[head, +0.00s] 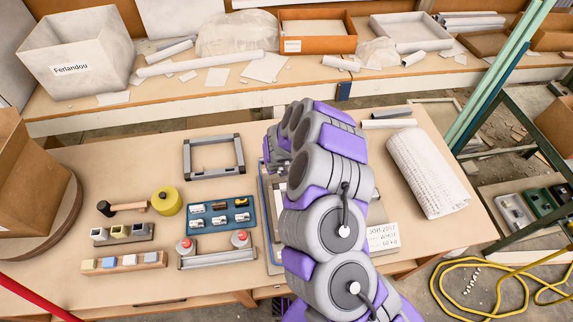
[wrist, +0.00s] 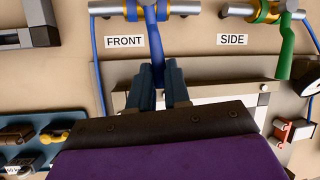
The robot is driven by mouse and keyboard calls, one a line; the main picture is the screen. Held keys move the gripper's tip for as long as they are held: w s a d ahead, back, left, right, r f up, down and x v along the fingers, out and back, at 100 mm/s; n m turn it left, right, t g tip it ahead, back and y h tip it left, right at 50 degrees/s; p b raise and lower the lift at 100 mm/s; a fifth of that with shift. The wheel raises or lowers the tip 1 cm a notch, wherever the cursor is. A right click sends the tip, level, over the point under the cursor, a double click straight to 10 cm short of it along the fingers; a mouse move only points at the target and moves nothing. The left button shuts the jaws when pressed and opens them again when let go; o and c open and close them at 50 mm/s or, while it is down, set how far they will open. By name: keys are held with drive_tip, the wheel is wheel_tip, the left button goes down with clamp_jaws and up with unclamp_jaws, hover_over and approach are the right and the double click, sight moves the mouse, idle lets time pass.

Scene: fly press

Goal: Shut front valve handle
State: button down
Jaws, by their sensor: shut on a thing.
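In the wrist view, the blue front valve handle (wrist: 152,38) hangs down from a brass and steel pipe fitting at the top, beside the FRONT label (wrist: 125,41). My gripper (wrist: 157,72) is shut on the lower end of this handle, with a dark finger on each side. The green side valve handle (wrist: 286,48) stands apart to the right, by the SIDE label (wrist: 232,40). In the head view, my purple and grey arm hides both valves and the gripper.
In the head view, a blue tray of small parts (head: 218,215), a grey frame (head: 214,157) and a yellow round object (head: 166,201) lie left of my arm. A white roll (head: 427,172) lies right of it.

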drive_tip(key=shift+a+r+m+h, duration=0.1)
drive_tip(key=shift+a+m+h, duration=0.2)
drive_tip(key=shift+a+m, duration=0.45)
drive_tip(key=shift+w, duration=0.1)
drive_tip(key=c, duration=1.4)
unclamp_jaws()
drive_tip(key=shift+c, duration=0.2)
drive_tip(key=o, duration=0.4)
drive_tip(key=shift+a, duration=0.1)
drive_tip(key=shift+c, duration=0.2)
drive_tip(key=shift+s+r, duration=0.25)
drive_tip(key=shift+r, duration=0.25)
drive_tip(key=p+v, duration=0.1)
drive_tip(key=v, duration=1.5)
drive_tip(key=shift+a+p, duration=0.2)
drive_tip(key=shift+p, duration=0.15)
